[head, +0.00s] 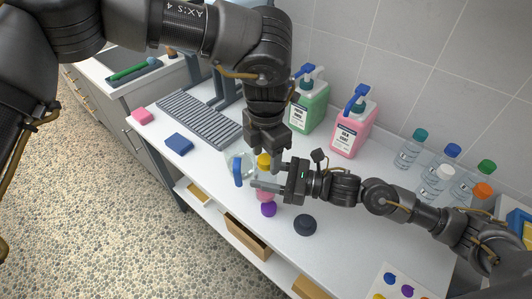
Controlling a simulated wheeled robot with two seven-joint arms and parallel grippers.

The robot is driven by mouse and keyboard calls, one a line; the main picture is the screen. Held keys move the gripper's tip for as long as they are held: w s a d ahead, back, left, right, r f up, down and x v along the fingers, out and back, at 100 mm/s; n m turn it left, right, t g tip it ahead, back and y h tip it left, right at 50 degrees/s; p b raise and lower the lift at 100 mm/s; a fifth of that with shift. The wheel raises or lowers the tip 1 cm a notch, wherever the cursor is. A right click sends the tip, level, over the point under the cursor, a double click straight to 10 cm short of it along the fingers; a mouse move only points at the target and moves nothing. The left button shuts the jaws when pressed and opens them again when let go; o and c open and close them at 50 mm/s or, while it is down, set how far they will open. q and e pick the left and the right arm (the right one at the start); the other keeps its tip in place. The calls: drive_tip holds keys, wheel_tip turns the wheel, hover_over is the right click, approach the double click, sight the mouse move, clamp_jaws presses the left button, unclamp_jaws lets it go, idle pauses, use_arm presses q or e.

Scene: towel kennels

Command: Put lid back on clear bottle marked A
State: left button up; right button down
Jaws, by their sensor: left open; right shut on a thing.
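My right gripper (258,184) reaches in from the right, its fingers pointing left, and is shut around a small upright thing. Of that thing, a pink lower part (265,196) shows below the fingers and a yellow top (264,161) above them. It looks like a bottle, but the fingers hide its middle. My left gripper (275,163) is open and points down, close above the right fingers and beside the yellow top. Several clear bottles (410,150) with coloured caps stand at the right. I cannot read a letter A on any.
A clear vessel with a blue part (238,172) stands just left of the grippers. A purple lid (268,209) and a black round piece (305,225) lie in front. Green (310,108) and pink (352,132) pump bottles stand behind. A grey rack (200,120) is at the left.

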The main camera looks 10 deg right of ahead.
use_arm(q)
drive_tip(key=shift+r, duration=2.25)
drive_tip(key=shift+c, duration=0.3)
